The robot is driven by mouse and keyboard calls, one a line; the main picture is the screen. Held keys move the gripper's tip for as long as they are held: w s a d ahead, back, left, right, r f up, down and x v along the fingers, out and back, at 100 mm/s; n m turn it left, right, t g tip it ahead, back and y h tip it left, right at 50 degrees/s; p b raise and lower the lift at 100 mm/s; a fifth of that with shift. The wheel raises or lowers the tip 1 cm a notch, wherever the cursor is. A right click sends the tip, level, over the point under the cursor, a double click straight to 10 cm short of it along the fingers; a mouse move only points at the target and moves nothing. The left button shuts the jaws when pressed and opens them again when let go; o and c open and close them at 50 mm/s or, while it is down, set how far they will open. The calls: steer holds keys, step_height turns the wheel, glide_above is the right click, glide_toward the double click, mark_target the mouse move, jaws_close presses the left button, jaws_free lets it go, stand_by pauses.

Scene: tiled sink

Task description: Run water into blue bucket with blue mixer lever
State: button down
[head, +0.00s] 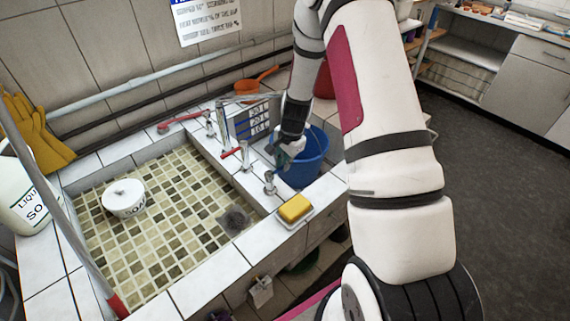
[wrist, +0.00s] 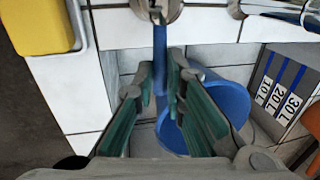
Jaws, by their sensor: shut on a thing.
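The blue bucket (head: 314,158) stands in a recess to the right of the tiled basin. In the wrist view the bucket (wrist: 232,103) is behind and right of my fingers, partly hidden by them. The blue mixer lever (wrist: 160,48) reaches from a metal tap body (wrist: 157,9) down between my fingertips. My gripper (wrist: 161,78) is shut on this lever; its green-padded fingers stand on either side. In the head view my gripper (head: 289,148) is over the bucket's left side, and I cannot make out the blue lever there. I see no water stream.
Metal taps with red levers (head: 231,153) stand along the ledge to the left. A yellow sponge (head: 295,208) lies near the front edge. A litre-marked panel (wrist: 280,92) stands beside the bucket. The tiled basin (head: 170,240) holds a white soap tub (head: 124,199).

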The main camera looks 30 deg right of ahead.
steer(key=c, duration=1.7)
jaws_free()
steer(key=shift+o, duration=0.2)
steer(key=shift+r, duration=0.1)
step_height(320, 180, up, 12)
steer(key=s, duration=0.2)
steer(key=shift+d+f, duration=0.25)
steer(key=shift+s, duration=0.1)
